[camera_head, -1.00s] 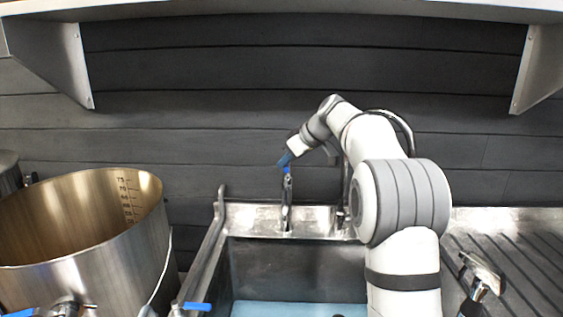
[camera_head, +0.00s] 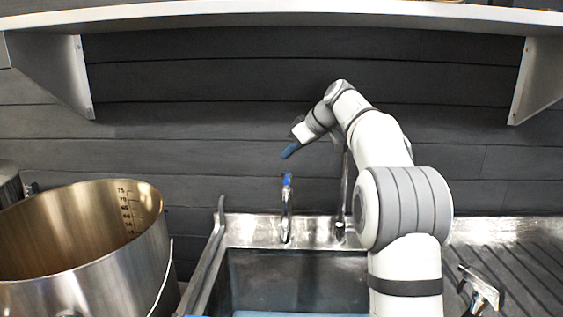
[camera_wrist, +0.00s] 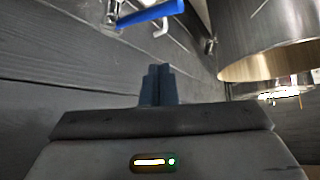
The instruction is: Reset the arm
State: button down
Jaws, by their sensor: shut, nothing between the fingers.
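My gripper (camera_head: 289,152) is at the end of my white and grey arm, above the back of the sink, with its blue-grey fingers pointing down and left. In the wrist view its fingers (camera_wrist: 158,84) are together with nothing between them. A tap with a blue handle (camera_head: 287,180) stands at the back of the sink, below the gripper and apart from it. The blue handle (camera_wrist: 150,14) also shows at the top of the wrist view.
A large steel pot (camera_head: 85,275) with volume marks stands at left. The sink (camera_head: 295,275) is in front, with a ribbed drainboard (camera_head: 525,260) at right. A shelf (camera_head: 300,14) with brackets crosses the top. Open space lies before the dark plank wall (camera_head: 220,100).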

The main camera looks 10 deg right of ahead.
jog(key=s+d+f+m+g+h+p, duration=0.1)
jog(key=s+f, duration=0.4)
jog(key=s, duration=0.9)
jog(key=s+d+f+m+g+h+p, duration=0.1)
jog(key=s+f+m+h, duration=0.2)
jog(key=s, duration=1.1)
jog(key=s+d+f+m+g+h+p, duration=0.1)
jog(key=s+f+m, duration=0.5)
jog(key=s, duration=0.8)
notch_tip(320, 180, down, 3)
jog(key=shift+s+d+f+h+p, duration=0.15)
jog(key=shift+d+h+p, duration=0.2)
jog(key=shift+h+p, duration=0.35)
